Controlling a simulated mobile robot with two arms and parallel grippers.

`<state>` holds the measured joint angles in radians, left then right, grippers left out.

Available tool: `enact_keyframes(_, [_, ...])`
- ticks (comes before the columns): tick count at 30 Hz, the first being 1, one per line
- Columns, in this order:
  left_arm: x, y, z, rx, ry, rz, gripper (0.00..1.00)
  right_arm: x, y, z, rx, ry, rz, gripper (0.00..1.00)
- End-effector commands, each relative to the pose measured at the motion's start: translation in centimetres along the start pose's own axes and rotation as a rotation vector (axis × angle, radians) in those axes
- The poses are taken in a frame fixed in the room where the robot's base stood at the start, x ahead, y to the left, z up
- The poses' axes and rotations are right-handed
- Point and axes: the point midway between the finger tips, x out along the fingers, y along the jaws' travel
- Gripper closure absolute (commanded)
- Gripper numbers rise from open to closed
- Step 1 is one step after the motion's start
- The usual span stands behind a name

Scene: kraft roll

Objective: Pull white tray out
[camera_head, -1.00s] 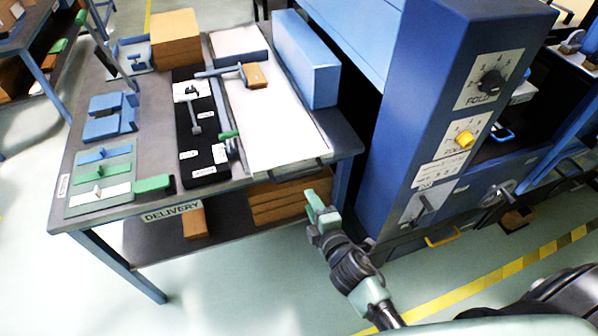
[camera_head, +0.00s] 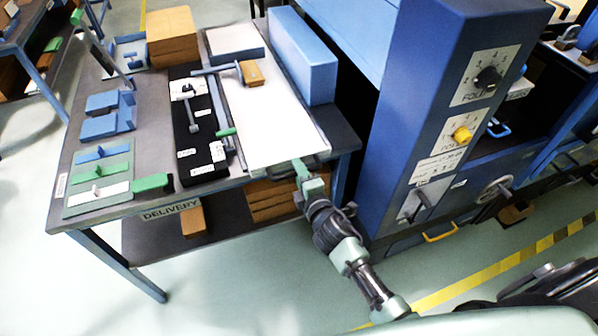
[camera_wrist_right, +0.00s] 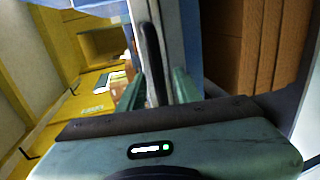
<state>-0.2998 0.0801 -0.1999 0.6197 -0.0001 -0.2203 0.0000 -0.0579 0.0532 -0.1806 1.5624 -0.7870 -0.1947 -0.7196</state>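The white tray (camera_head: 268,128) lies flat on the delivery table, its near end at the table's front edge. A dark bar handle (camera_head: 285,172) runs along that end. My right gripper (camera_head: 301,170) is at the right part of this handle, in front of the table edge. In the right wrist view, the dark handle (camera_wrist_right: 152,62) stands between the two green fingers of my right gripper (camera_wrist_right: 157,90). The fingers are spread, with gaps showing beside the bar. My left gripper is in neither view.
A blue box (camera_head: 303,57) stands along the tray's right side. The blue machine column (camera_head: 418,120) stands close on the right. Brown stacks (camera_head: 272,198) lie on the shelf below. The floor in front is open.

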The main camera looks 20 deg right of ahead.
Motion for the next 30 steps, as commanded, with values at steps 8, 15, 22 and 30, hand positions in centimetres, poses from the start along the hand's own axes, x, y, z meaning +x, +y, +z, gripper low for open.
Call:
enact_keyframes(8, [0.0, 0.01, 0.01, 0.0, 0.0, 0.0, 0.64, -0.04, -0.02, 0.0, 0.0, 0.0, 0.0, 1.0])
enact_keyframes(15, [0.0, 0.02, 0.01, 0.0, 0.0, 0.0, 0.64, -0.05, -0.04, 0.01, 0.0, 0.0, 0.0, 1.0])
enact_keyframes(22, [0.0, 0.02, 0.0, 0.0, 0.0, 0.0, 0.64, -0.05, -0.05, 0.01, 0.0, 0.0, -0.001, 1.0])
enact_keyframes(30, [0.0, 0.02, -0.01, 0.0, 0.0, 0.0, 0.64, -0.06, -0.06, 0.01, 0.0, 0.0, -0.001, 1.0])
